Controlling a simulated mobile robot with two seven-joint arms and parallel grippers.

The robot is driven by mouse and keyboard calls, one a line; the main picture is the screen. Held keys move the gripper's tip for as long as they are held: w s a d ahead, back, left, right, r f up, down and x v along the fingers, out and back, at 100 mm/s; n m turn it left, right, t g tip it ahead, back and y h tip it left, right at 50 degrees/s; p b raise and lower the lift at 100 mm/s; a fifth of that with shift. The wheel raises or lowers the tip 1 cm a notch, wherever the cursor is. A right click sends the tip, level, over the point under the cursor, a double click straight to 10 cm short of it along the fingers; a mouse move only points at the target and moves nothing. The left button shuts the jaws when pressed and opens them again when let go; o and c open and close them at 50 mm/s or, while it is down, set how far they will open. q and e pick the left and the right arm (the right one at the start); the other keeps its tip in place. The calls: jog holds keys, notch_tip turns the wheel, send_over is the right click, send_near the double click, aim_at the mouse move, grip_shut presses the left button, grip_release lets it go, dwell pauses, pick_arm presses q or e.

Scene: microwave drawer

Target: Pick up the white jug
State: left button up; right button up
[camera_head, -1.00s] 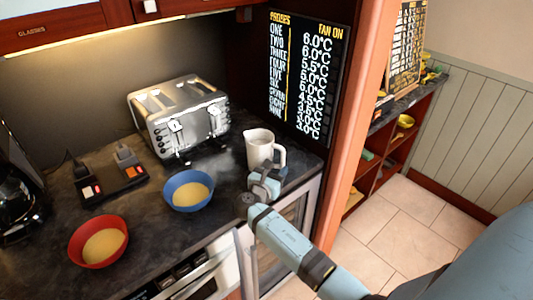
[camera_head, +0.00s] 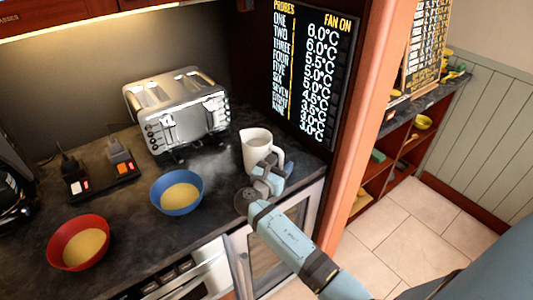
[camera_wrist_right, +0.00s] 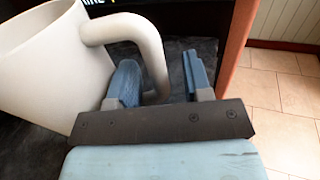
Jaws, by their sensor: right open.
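The white jug (camera_head: 256,147) stands upright on the dark counter, right of the toaster and near the counter's right end. Its handle faces right. In the right wrist view the jug (camera_wrist_right: 45,65) fills the left side, and its handle (camera_wrist_right: 150,55) curves between the fingers. My right gripper (camera_head: 268,172) is at the jug's front right side. Its two fingers (camera_wrist_right: 162,85) are open, one on each side of the lower handle; I cannot tell whether either touches it. My left gripper is not in view.
A silver toaster (camera_head: 182,113), a blue bowl (camera_head: 160,202) and a red bowl (camera_head: 60,262) stand on the counter (camera_head: 130,235). A dark block with switches (camera_head: 100,181) lies left of the toaster. An orange-brown post (camera_head: 362,110) rises just right of the counter.

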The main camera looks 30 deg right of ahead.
jog(key=shift+d, duration=0.25)
jog(key=shift+a, duration=0.15)
jog(key=shift+c, duration=0.3)
grip_shut()
jog(key=shift+r, duration=0.2)
notch_tip(320, 180, up, 20)
